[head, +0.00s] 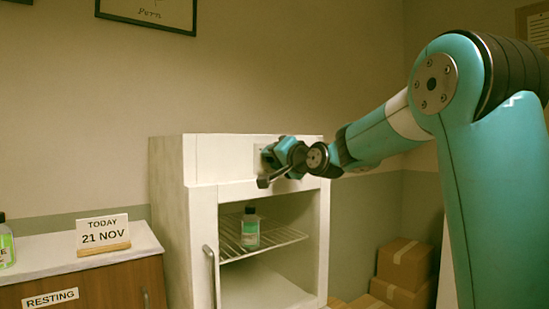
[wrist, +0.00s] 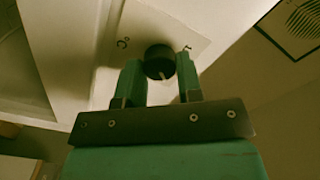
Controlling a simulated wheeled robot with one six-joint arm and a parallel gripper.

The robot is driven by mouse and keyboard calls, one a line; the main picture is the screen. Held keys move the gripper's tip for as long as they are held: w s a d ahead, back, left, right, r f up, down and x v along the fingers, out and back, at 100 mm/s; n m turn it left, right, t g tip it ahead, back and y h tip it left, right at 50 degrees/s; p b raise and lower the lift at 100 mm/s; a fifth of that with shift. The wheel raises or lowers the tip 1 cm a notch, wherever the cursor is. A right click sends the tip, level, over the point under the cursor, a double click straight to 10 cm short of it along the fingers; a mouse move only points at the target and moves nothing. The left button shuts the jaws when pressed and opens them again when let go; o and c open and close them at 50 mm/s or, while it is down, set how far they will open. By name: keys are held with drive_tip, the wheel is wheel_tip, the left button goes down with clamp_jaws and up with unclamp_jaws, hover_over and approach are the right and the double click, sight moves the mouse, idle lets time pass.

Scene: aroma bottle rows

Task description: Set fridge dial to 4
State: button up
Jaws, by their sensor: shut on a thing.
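The fridge (head: 168,190) is a white cabinet with an open front. Its dial is a dark round knob (wrist: 159,62) on a pale plate, with a light mark on its lower edge in the wrist view. Parts of a few printed characters show on the plate around it, too unclear to read as a setting. My gripper (wrist: 160,80) has its two fingers on either side of the knob, shut on it. In the head view my gripper (head: 268,160) is at the fridge's upper front panel and hides the dial.
A bottle with green liquid (head: 250,230) stands on the wire shelf (head: 285,238) inside the fridge. A date sign (head: 103,234) and another green bottle (head: 6,245) are on the counter (head: 140,240) at left. Cardboard boxes (head: 402,262) are stacked at right.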

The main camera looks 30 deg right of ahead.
drive_tip(key=shift+m, duration=0.5)
drive_tip(key=o, duration=0.9)
drive_tip(key=shift+s+d+b, duration=0.15)
drive_tip(key=shift+s+b, duration=1)
drive_tip(key=shift+s, duration=3.2)
drive_tip(key=shift+s+d+b, duration=0.15)
drive_tip(key=shift+s+b, duration=1)
drive_tip(key=shift+s, duration=3.2)
